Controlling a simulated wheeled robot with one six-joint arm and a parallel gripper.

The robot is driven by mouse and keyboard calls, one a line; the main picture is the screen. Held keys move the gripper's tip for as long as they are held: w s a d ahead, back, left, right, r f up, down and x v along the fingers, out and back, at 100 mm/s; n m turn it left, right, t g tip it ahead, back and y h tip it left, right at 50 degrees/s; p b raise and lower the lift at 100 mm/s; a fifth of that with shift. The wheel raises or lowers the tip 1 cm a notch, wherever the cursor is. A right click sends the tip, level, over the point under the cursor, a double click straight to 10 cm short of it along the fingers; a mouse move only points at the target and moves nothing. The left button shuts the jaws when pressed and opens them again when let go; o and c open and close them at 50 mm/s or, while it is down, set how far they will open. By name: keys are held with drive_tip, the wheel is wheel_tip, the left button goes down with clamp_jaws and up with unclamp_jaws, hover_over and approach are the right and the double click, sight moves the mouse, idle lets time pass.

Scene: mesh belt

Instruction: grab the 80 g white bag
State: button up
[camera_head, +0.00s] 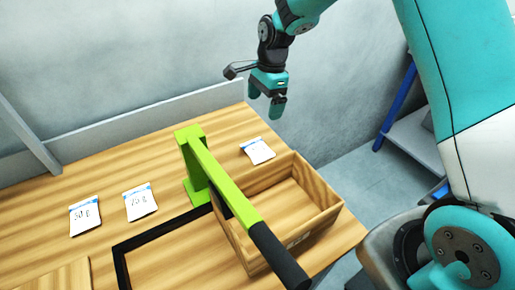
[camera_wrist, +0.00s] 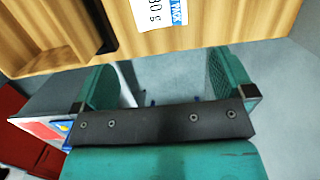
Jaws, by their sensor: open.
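A small white bag with a blue top strip (camera_head: 258,150) lies flat on the wooden table near its back right, behind an open wooden box. In the wrist view a white bag (camera_wrist: 160,14) is partly cut off by the top edge; its label appears to read 80 g, with the first digit not fully clear. My gripper (camera_head: 266,98) is open and empty, in the air above and beyond the bag near the table's back edge. In the wrist view its two teal fingers (camera_wrist: 160,82) are apart, with the bag beyond their tips.
Two other white bags lie at left, one marked 75 g (camera_head: 139,201) and one whose number is hard to read (camera_head: 85,215). A green lever (camera_head: 220,180) with a black handle reaches over the wooden box (camera_head: 325,205). A low grey wall (camera_head: 150,117) runs behind the table.

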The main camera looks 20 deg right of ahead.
drive_tip(key=p, duration=0.3)
hover_over(258, 147)
drive_tip(key=f, duration=1)
drive_tip(key=shift+w+d+f, duration=0.15)
drive_tip(key=shift+w+d, duration=0.05)
drive_tip(key=shift+d, duration=0.05)
drive_tip(key=shift+s+a+f+p, duration=0.15)
drive_tip(key=shift+f+p, duration=0.65)
drive_tip(key=shift+f, duration=0.55)
drive_tip(key=shift+w+a+f+p, duration=0.1)
drive_tip(key=shift+f+p, duration=0.7)
drive_tip(key=shift+f, duration=0.5)
drive_tip(key=c, duration=0.7)
